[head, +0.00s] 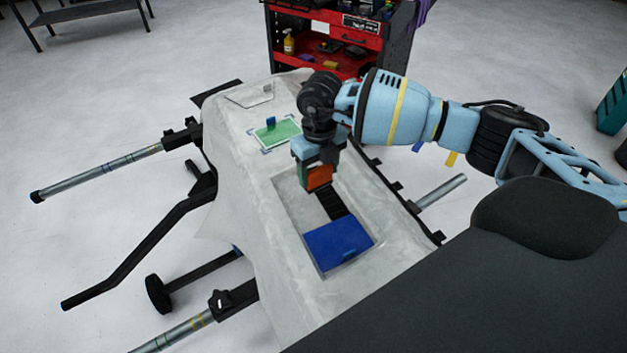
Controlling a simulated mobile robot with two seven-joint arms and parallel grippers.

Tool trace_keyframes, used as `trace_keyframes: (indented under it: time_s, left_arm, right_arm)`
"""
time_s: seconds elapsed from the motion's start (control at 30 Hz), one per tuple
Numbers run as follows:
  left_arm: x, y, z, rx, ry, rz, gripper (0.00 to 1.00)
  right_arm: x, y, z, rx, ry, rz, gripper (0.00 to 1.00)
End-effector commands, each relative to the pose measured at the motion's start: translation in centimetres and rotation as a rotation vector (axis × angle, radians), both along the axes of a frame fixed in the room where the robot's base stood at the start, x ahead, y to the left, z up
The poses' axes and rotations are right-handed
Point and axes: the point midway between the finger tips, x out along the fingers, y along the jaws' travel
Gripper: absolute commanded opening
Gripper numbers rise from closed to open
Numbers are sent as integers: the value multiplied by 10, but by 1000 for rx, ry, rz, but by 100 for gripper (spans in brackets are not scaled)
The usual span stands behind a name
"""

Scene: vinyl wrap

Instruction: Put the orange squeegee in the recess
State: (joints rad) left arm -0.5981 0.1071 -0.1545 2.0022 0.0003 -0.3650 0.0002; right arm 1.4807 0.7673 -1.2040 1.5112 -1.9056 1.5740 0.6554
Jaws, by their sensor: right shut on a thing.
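The orange squeegee (319,176) is held in my right gripper (318,165), which is shut on it. The gripper points down over the far part of the rectangular recess (296,201) in the grey draped panel. I cannot tell whether the squeegee touches the recess floor. A blue block (338,242) lies in the near end of the recess. A black strip (331,203) shows between the squeegee and the blue block. My left gripper is not in view.
A green rectangle (277,133) with a small blue piece lies on the panel (237,184) beyond the recess. A red tool cart (346,42) stands behind. Metal bars (100,174) of the stand stick out at the sides. A dark seat-like shape (480,290) fills the lower right.

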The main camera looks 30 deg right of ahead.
Motion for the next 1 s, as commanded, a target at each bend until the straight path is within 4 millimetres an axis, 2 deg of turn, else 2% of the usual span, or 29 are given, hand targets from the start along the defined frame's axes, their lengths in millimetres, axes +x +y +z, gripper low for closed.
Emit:
trace_keyframes:
  time_s: [0.17, 0.4, 0.8, 0.83, 1.0]
  left_arm:
    - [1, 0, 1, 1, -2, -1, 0]
    - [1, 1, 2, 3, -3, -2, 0]
    - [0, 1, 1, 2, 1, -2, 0]
    - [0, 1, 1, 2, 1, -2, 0]
    - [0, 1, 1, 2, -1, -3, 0]
  right_arm:
    - [3, 13, 0, 0, -1, 3, 45]
    - [3, 12, -34, -1, 2, 0, 45]
    - [3, 12, -40, 0, 1, 1, 45]
    - [3, 12, -40, -1, 1, 1, 64]
    - [3, 12, -39, 0, 0, 1, 85]
